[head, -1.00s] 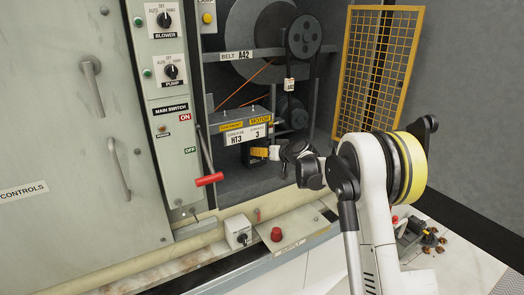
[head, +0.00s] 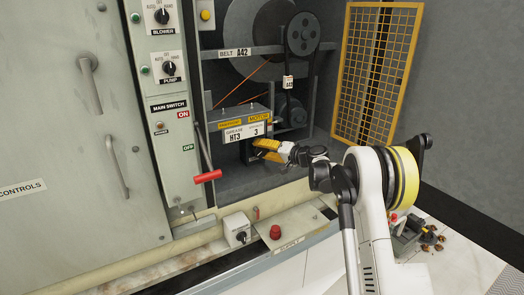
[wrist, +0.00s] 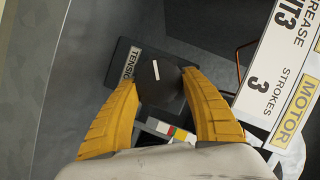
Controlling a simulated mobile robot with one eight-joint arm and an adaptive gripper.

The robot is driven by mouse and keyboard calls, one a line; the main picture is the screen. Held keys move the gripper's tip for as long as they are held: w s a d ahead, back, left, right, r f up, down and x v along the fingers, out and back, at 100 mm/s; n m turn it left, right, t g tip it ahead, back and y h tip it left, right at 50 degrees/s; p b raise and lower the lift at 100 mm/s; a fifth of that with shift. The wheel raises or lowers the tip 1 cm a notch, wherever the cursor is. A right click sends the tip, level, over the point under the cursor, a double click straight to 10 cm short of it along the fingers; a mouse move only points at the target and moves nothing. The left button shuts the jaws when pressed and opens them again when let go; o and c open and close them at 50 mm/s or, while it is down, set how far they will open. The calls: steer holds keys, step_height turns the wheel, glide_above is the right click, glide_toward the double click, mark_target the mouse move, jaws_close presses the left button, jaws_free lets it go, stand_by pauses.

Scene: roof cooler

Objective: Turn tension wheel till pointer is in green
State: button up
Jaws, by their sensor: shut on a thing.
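The black tension wheel (wrist: 160,92) with a white mark line sits between my yellow fingers in the wrist view. My gripper (wrist: 160,80) is shut on it, one finger on each side. A dark plate with a partly covered "TENSION" label (wrist: 131,64) lies behind the wheel. A small coloured scale (wrist: 172,131) with red, yellow and green patches shows below the wheel, between the fingers. It is partly hidden and I cannot read its pointer. In the head view my gripper (head: 256,150) is at the tension box under the motor sign, hiding the wheel.
The grease and motor sign (head: 245,130) is close above my gripper. A red-handled main switch lever (head: 207,177) stands to the left. The belt and pulleys (head: 303,35) are above, behind a rail. A yellow mesh guard (head: 376,75) stands open at right.

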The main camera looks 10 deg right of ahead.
steer(key=shift+m, duration=0.3)
stand_by(0.4)
steer(key=o, duration=1.2)
steer(key=shift+a, duration=0.1)
steer(key=v, duration=1.2)
steer(key=shift+f, duration=0.2)
